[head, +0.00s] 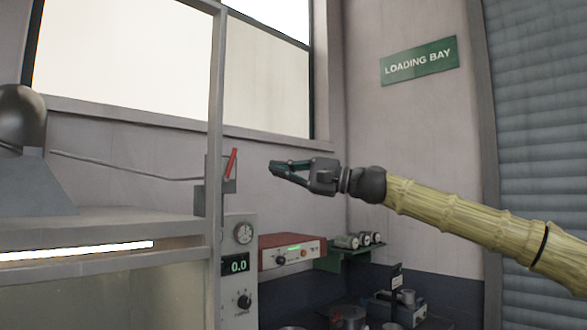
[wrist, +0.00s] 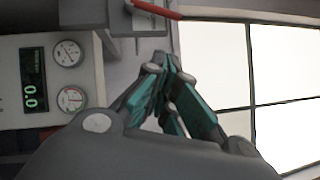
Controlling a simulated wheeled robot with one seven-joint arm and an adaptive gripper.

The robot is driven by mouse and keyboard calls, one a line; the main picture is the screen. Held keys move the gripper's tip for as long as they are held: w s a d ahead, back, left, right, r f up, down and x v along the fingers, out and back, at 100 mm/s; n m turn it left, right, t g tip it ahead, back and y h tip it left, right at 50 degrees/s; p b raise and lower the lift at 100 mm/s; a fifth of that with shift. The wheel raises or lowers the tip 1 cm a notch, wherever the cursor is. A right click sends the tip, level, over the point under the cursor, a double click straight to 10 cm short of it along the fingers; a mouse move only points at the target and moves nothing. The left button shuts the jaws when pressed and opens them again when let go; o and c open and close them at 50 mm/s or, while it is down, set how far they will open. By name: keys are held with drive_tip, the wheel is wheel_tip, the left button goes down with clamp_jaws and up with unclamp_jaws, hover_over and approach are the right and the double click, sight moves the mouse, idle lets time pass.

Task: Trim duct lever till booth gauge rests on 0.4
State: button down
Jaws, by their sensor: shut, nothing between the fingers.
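The duct lever is a red handle (head: 230,163) on a grey bracket by the booth post in the head view. It leans slightly right of upright. The red handle (wrist: 155,9) also shows at the top of the wrist view. The gauge panel below has a digital display (head: 237,265) reading 0.0 and a round dial (head: 243,233). The same display (wrist: 33,80) shows turned sideways in the wrist view. My gripper (head: 273,168) is shut and empty, to the right of the lever in the head view and apart from it.
A booth frame post (head: 216,120) stands left of the lever, with a duct rod (head: 125,168) running left from it. A red-topped box (head: 292,252) and a green shelf (head: 350,252) sit lower right. The wall around my gripper looks clear.

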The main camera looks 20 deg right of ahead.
sight(231, 163)
drive_tip(key=w+a+r+p, duration=0.1)
drive_tip(key=a+r+p, duration=0.1)
drive_tip(key=a, duration=0.5)
drive_tip(key=shift+w+p, duration=0.4)
drive_tip(key=shift+p, duration=0.15)
drive_tip(key=shift+s+a+r+n+g, duration=0.2)
drive_tip(key=shift+a+r+n+g, duration=0.2)
drive_tip(key=shift+a+n, duration=0.15)
drive_tip(key=shift+w+f, duration=0.1)
